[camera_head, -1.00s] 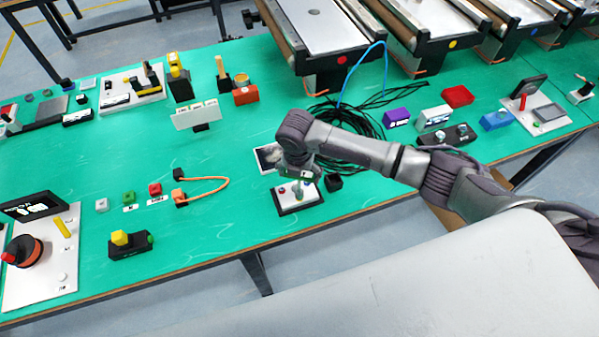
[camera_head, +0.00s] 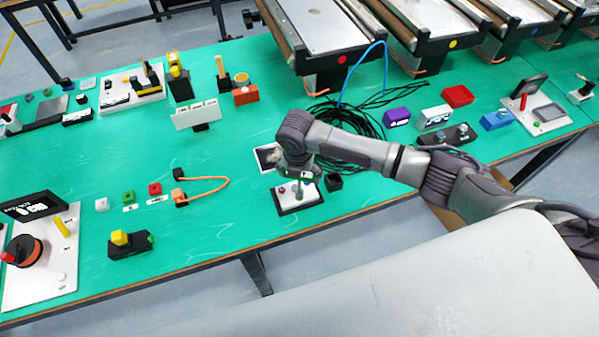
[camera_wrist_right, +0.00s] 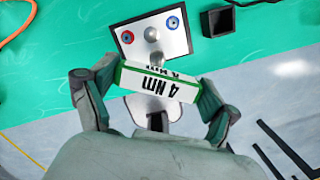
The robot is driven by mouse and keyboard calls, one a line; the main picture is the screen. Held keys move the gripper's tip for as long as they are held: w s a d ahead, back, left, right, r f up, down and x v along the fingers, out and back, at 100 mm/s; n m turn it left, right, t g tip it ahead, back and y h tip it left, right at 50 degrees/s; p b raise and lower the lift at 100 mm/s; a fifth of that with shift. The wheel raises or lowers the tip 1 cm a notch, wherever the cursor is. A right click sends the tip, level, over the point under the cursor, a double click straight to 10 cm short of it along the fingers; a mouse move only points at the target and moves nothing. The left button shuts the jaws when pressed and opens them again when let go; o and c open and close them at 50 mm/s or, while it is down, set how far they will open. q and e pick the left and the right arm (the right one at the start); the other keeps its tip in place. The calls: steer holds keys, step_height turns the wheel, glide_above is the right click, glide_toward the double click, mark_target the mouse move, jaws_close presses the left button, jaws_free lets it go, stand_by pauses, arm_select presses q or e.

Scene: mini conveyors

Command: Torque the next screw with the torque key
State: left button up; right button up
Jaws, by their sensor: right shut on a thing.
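My right gripper (camera_wrist_right: 152,100) is shut on the torque key (camera_wrist_right: 160,84), a white and green body marked "4 Nm" in the right wrist view. In the head view my right gripper (camera_head: 298,175) is over the white screw plate (camera_head: 303,203) with the black base, near the table's front edge. My left gripper is not in view.
A small black open box (camera_head: 333,182) stands right beside the plate. A flat picture card (camera_head: 266,156) and a heap of black cable (camera_head: 355,125) lie behind it. An orange cable loop (camera_head: 222,183) is to the left. The green table between is clear.

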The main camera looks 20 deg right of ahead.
steer(key=shift+f, duration=0.55)
steer(key=shift+a+r+m+p, duration=0.1)
steer(key=shift+r+m+p, duration=0.2)
steer(key=shift+m, duration=0.3)
steer(key=shift+f+m, duration=0.3)
steer(key=shift+m, duration=0.6)
steer(key=m, duration=0.3)
steer(key=shift+m+g, duration=0.3)
steer(key=m, duration=0.3)
steer(key=shift+m+g+h, duration=0.3)
steer(key=shift+m, duration=0.1)
steer(key=m, duration=0.6)
steer(key=shift+s+g, duration=0.15)
steer(key=shift+g, duration=0.15)
steer(key=m, duration=0.6)
steer(key=shift+m+g, duration=0.3)
steer(key=shift+r, duration=0.25)
